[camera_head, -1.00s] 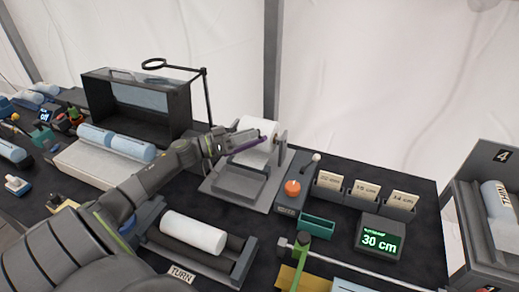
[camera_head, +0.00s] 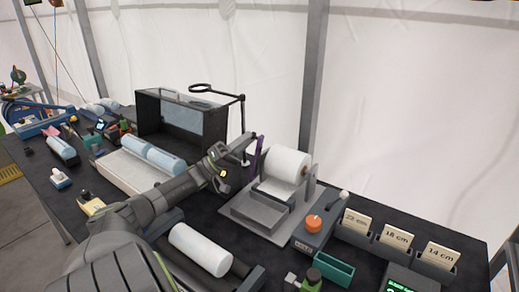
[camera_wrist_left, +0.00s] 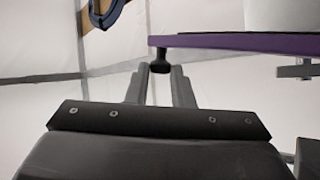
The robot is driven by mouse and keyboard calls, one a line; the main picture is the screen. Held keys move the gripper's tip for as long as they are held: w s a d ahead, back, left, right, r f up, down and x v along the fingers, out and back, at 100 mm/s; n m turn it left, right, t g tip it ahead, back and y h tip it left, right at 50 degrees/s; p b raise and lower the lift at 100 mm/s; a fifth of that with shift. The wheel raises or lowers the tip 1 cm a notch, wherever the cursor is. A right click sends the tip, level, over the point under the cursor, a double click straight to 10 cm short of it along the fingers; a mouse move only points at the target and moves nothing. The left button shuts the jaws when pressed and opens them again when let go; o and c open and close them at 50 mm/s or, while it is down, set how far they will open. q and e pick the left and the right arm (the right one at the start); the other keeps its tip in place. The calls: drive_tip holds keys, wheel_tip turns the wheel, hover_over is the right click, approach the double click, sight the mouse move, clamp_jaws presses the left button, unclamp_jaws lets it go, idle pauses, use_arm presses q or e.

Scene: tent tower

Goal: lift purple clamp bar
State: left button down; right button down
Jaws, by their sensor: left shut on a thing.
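The purple clamp bar (camera_head: 257,157) stands steeply tilted beside the left of the white roll (camera_head: 288,165) on its grey dispenser stand (camera_head: 252,222). In the left wrist view the purple bar (camera_wrist_left: 240,42) runs across the top right, with its left end at the fingertips. My left gripper (camera_head: 247,150) is shut on the bar near the roll. It also shows in the left wrist view (camera_wrist_left: 160,66). My right gripper is not in view.
An orange knob (camera_head: 313,222) on a grey box and several size cards, such as the 14 cm card (camera_head: 440,257), stand right of the dispenser. A black glass-fronted case (camera_head: 182,120) and a ring-topped stand (camera_head: 243,115) are behind my left arm. Another white roll (camera_head: 200,249) lies in front.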

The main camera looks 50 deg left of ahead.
use_arm(q)
drive_tip(key=shift+s+a+f+n+t+y, duration=0.1)
drive_tip(key=shift+a+n+t+y, duration=0.2)
drive_tip(key=shift+a+n, duration=0.1)
drive_tip(key=c, duration=1.3)
unclamp_jaws()
